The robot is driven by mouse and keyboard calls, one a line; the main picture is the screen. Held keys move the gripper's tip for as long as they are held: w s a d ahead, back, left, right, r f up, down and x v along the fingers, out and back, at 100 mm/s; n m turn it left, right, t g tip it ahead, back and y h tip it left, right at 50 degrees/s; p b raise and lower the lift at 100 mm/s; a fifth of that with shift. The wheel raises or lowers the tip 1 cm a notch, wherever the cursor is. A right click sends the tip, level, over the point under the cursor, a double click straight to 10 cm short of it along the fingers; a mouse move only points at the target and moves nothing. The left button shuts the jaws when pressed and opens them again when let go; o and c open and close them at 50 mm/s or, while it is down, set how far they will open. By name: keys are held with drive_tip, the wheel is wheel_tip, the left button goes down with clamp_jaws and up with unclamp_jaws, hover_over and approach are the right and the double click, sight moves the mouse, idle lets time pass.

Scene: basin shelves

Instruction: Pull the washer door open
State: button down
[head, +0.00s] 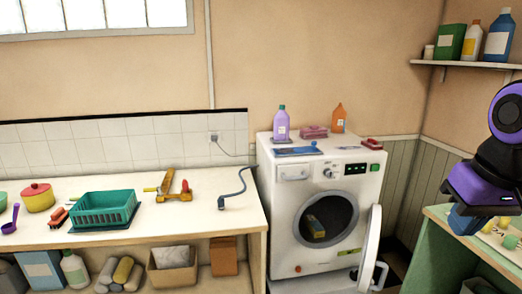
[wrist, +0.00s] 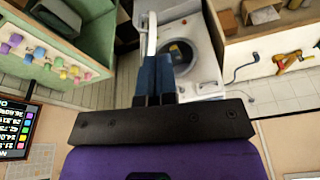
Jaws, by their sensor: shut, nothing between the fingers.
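The white washer (head: 285,228) stands in the corner, right of the counter. Its door (head: 371,246) stands swung open to the right, seen nearly edge-on, with a pale handle (head: 381,274) on its outer side. The round drum opening (head: 328,207) is uncovered, and a yellowish item (head: 316,227) lies inside. In the wrist view the door (wrist: 151,35) is a narrow white strip beside the washer (wrist: 196,75). My gripper (head: 463,222) is at the right, apart from the door. Its blue fingers (wrist: 155,60) are shut and empty, pointing toward the door area.
A green bench (head: 470,235) with coloured knobs (wrist: 60,70) stands at the right, under my gripper. A shelf (head: 470,64) with bottles hangs above. The counter (head: 180,222) at left holds a green basket (head: 103,209). Floor shows between bench and washer.

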drive_tip(key=s+r, duration=0.1)
drive_tip(key=s+r+t, duration=0.2)
drive_tip(key=r, duration=0.1)
drive_tip(key=shift+s+a+r+n, duration=0.1)
drive_tip(key=shift+s+a+n, duration=0.05)
drive_tip(key=shift+a+n, duration=0.2)
